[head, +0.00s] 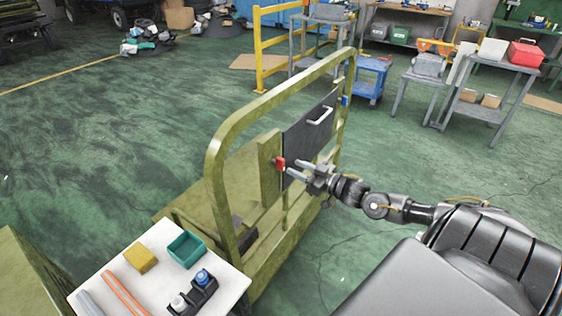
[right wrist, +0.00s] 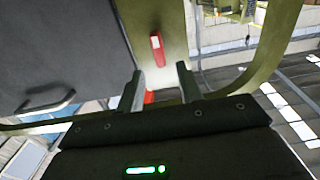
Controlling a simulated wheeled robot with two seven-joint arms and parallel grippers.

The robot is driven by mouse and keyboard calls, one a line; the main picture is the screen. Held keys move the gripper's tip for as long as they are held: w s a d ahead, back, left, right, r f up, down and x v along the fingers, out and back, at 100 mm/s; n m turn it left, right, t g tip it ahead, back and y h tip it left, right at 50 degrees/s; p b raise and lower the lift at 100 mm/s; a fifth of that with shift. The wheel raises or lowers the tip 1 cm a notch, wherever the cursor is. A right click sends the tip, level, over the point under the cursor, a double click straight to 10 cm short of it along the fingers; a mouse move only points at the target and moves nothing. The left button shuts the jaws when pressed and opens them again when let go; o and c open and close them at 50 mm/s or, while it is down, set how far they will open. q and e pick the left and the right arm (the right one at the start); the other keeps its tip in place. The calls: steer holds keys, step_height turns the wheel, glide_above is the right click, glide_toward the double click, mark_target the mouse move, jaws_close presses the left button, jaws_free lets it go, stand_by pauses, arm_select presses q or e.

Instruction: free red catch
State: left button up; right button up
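The red catch (head: 280,164) sits on an olive upright plate at the left edge of a dark panel (head: 309,138) with a white handle (head: 320,115). In the right wrist view the red catch (right wrist: 156,48) shows with a pale face, just beyond the fingertips. My right gripper (head: 296,168) is open, its fingers pointing at the catch from the right. In the right wrist view the right gripper (right wrist: 161,80) has a clear gap between its fingers, with the catch apart from them. A second red piece (right wrist: 149,97) shows low between the fingers. My left gripper is not in view.
The olive frame (head: 216,165) arches around the panel. A white table (head: 150,255) at the lower left holds a yellow block (head: 141,257), a teal bin (head: 187,249) and dark parts. Work tables and a blue cart (head: 370,75) stand behind.

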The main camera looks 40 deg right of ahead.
mark_target(284, 163)
steer(key=p+x, duration=0.1)
steer(key=x, duration=0.6)
jaws_close()
